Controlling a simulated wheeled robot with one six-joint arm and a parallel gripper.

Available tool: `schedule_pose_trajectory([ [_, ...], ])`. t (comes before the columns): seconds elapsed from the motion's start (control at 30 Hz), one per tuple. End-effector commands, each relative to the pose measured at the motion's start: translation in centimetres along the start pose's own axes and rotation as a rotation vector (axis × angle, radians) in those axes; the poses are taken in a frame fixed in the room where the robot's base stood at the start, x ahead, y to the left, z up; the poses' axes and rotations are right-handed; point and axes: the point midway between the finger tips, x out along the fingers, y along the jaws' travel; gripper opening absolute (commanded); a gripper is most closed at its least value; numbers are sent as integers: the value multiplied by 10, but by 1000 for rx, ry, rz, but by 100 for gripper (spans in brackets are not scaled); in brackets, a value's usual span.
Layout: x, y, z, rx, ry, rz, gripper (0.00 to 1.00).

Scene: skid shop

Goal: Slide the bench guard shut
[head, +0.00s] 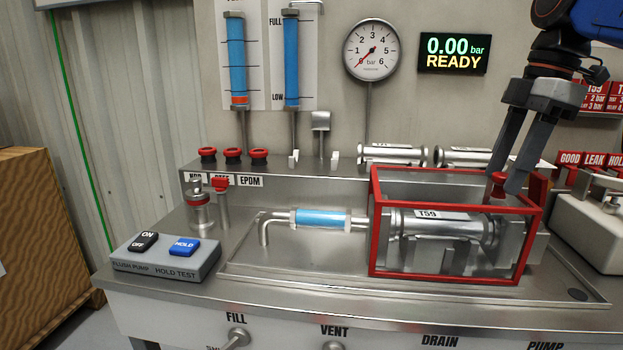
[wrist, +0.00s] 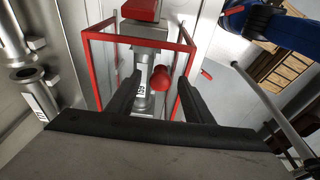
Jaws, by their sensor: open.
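The bench guard (head: 374,225) is a red-edged clear box on the steel bench. It stands around the metal spool labelled T59 (head: 440,225), and its red frame also shows in the wrist view (wrist: 90,68). My gripper (head: 504,184) is open at the top right end of the guard, pointing down. A red knob (wrist: 160,78) shows between my two fingers in the wrist view, with gaps beside it. In the head view, my fingers partly hide the knob. I cannot tell whether they touch it.
A clear blue-filled pipe (head: 322,219) runs left of the guard. A switch box (head: 165,257) with ON/OFF and HOLD buttons sits front left. More spools (head: 392,153) lie on the back shelf. A display (head: 453,53) reads 0.00 bar READY. A pale box (head: 590,230) stands at the right.

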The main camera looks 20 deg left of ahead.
Motion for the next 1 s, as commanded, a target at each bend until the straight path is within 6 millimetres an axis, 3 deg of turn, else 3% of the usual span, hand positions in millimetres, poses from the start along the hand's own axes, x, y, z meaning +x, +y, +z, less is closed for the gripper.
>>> schedule_pose_trajectory([
  [1.0, -62, 0, -13, 0, 0, 0, 47],
])
